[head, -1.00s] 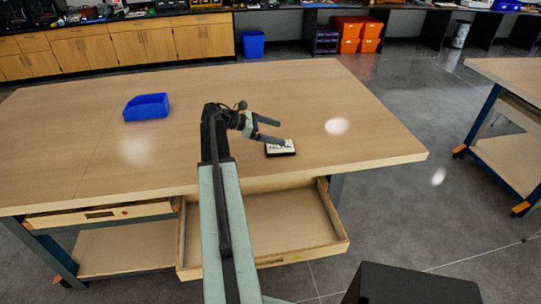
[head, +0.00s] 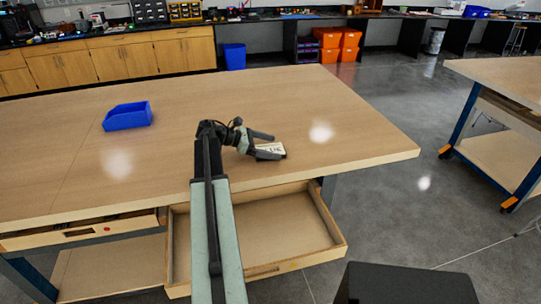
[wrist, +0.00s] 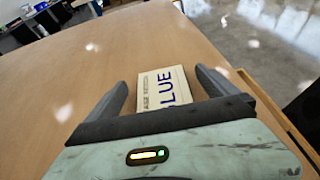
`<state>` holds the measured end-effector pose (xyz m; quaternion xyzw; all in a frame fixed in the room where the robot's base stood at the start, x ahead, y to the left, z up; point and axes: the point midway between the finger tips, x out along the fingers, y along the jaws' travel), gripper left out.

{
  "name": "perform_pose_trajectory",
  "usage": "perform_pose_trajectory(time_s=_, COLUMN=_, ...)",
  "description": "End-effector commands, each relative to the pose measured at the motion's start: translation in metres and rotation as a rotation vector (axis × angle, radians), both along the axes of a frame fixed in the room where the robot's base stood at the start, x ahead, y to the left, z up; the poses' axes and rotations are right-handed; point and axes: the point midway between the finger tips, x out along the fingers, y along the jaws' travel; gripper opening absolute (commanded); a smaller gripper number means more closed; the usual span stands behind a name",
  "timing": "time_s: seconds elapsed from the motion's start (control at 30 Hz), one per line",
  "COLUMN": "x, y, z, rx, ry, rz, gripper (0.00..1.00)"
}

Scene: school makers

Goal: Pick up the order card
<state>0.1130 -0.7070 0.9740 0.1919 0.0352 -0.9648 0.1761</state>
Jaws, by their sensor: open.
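The order card (head: 272,150) is a small pale card with dark lettering, on the wooden table near its front right part. In the wrist view the card (wrist: 165,87) reads "BLUE" in large blue letters, with smaller print beside it. My gripper (head: 268,146) is open at the card in the head view and hides part of it. In the wrist view the open fingers (wrist: 162,82) stand one on each side of the card, with gaps between. Its near end is hidden behind the gripper body.
A blue bin (head: 127,116) stands on the table (head: 80,165) at the left. An open, empty drawer (head: 268,228) sticks out below the table's front edge. Another bench (head: 505,85) stands at the right, across open floor. The tabletop around the card is clear.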

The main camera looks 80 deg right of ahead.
Motion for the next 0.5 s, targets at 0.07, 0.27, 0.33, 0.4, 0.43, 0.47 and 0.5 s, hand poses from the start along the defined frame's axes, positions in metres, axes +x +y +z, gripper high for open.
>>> perform_pose_trajectory(time_s=0.07, x=-0.014, y=-0.004, z=-0.010, rx=-0.001, ry=0.000, rz=-0.003, gripper=0.98)
perform_pose_trajectory(time_s=0.27, x=-0.023, y=-0.008, z=-0.011, rx=-0.001, ry=0.000, rz=-0.001, gripper=0.98)
perform_pose_trajectory(time_s=0.33, x=-0.023, y=-0.008, z=-0.010, rx=-0.001, ry=0.000, rz=-0.001, gripper=0.98)
perform_pose_trajectory(time_s=0.4, x=-0.023, y=-0.008, z=-0.010, rx=-0.001, ry=0.000, rz=-0.001, gripper=0.81)
perform_pose_trajectory(time_s=0.43, x=-0.023, y=-0.008, z=-0.010, rx=-0.001, ry=0.000, rz=-0.001, gripper=0.73)
perform_pose_trajectory(time_s=0.47, x=-0.023, y=-0.008, z=-0.010, rx=-0.001, ry=0.000, rz=-0.001, gripper=0.65)
perform_pose_trajectory(time_s=0.5, x=-0.023, y=-0.008, z=-0.010, rx=-0.001, ry=0.000, rz=-0.001, gripper=0.54)
